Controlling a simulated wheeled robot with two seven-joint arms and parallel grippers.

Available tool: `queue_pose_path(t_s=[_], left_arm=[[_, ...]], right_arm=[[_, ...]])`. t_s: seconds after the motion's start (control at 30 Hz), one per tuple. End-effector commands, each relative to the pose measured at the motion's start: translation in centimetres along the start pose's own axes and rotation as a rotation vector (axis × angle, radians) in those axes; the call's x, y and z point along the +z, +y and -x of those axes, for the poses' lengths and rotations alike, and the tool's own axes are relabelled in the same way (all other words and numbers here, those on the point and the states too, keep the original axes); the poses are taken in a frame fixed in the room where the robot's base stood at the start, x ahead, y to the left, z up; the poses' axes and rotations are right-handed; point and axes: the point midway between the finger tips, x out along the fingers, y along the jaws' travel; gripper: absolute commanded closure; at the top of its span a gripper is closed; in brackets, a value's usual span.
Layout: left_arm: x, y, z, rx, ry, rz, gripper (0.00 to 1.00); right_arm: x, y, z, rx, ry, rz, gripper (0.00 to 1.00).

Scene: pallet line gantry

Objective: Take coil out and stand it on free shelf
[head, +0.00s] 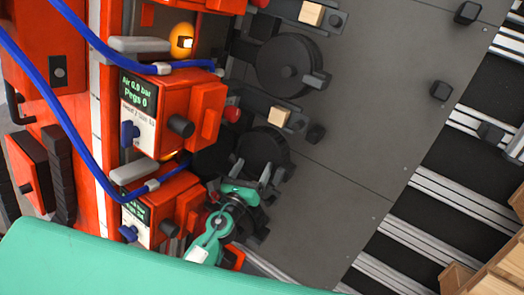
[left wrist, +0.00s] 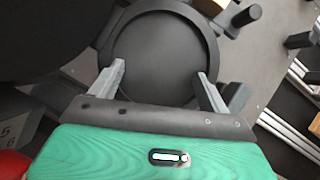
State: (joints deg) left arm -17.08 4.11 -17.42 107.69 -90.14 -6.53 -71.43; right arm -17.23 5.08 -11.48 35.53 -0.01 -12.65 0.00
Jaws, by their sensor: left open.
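A black round disc (head: 263,147), which may be the coil, sits beside the lower orange unit in the head view. It fills the middle of the left wrist view as a wide flat black disc with a raised rim (left wrist: 158,48). My left gripper (head: 254,176) is at the disc's near edge. Its two grey fingers (left wrist: 160,78) are open, one on each side of the disc's near part. I cannot tell whether they touch it. A second black disc (head: 288,66) lies farther up. No free shelf can be made out for sure. My right gripper is not in view.
Orange units with displays (head: 160,115) and blue hoses (head: 75,150) stand close on the left. Small wooden blocks (head: 279,118) and black knobs (head: 440,90) are nearby. The grey panel (head: 370,130) is mostly clear. Wooden crates (head: 495,270) are at lower right.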

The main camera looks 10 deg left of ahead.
Motion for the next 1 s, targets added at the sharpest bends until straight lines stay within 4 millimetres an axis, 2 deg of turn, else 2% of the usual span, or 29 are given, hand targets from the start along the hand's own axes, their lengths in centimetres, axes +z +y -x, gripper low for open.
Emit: queue_pose_path(t_s=[0.17,0.4,0.5,0.77,0.8,1.0], left_arm=[[0.1,0.0,-1.2,0.0,-0.001,0.0,0.21],[0.1,0.0,-4.6,0.002,0.0,-0.001,0.21],[0.0,0.0,-5.4,0.001,0.0,0.0,0.21],[-0.1,0.1,-5.7,0.001,0.001,0.0,0.21],[-0.1,0.1,-5.7,0.001,0.001,0.0,0.22],[-0.1,0.1,-5.7,0.001,0.001,0.0,0.62]], right_arm=[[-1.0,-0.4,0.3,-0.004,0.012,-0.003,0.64],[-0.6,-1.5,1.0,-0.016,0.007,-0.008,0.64],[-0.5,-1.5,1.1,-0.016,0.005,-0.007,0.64],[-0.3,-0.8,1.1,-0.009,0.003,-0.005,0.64],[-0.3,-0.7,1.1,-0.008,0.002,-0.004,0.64],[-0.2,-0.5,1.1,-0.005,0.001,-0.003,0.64]])
